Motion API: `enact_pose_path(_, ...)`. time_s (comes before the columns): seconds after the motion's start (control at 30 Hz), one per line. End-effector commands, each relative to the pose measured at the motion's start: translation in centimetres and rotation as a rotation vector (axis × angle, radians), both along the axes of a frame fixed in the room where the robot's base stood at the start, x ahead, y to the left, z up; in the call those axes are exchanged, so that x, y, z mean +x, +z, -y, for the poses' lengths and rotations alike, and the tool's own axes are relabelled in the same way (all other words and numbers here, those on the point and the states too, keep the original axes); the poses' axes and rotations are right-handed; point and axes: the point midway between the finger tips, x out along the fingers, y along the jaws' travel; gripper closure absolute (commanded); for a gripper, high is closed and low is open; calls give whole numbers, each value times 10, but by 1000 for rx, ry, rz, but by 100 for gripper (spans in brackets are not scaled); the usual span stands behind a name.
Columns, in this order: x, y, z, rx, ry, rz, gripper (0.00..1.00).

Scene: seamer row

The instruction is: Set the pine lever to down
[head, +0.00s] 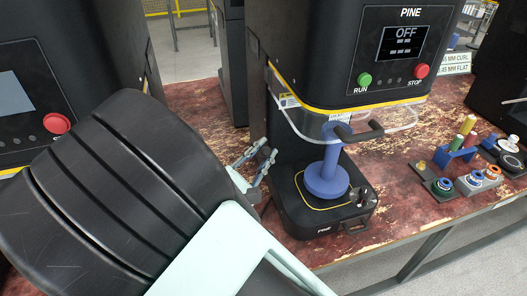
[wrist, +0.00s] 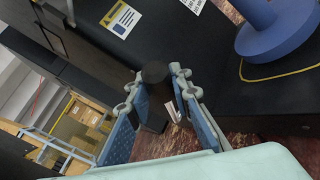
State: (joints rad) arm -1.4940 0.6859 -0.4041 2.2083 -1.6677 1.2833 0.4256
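The PINE machine (head: 310,30) is a tall black seamer. Its screen (head: 403,44) reads OFF. A blue spindle and disc (head: 327,180) stand on its black base (head: 312,215), and the disc also shows in the wrist view (wrist: 285,38). In the wrist view, a black, round-ended handle (wrist: 154,73), apparently the pine lever, stands between my fingers, with a pale metal piece beside it. My gripper (head: 262,160) is at the machine's left side, its fingers (wrist: 160,100) apart around the handle. I cannot tell whether they touch it. In the head view I cannot make out the lever.
A clear guard with a black handle (head: 360,131) sits in front of the spindle. A green RUN button (head: 364,80) and red STOP button (head: 421,71) are on the panel. Coloured rollers and rings (head: 467,150) lie at right. Another black machine (head: 60,60) stands at left.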

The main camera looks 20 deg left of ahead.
Motion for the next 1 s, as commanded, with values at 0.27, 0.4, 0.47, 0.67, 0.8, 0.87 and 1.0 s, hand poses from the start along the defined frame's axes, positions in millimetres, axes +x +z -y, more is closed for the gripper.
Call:
enact_pose_path(0.27,0,0,0,0,0,0,100)
enact_pose_path(0.4,0,0,0,1,-1,1,100)
enact_pose_path(0.47,-1,-1,0,1,0,3,100)
enact_pose_path(0.67,-4,-11,3,22,-1,39,100)
enact_pose_path(0.8,-9,-22,6,55,-1,92,100)
enact_pose_path(0.87,-11,-27,7,73,-1,121,100)
enact_pose_path(1.0,-17,-39,11,117,-1,193,100)
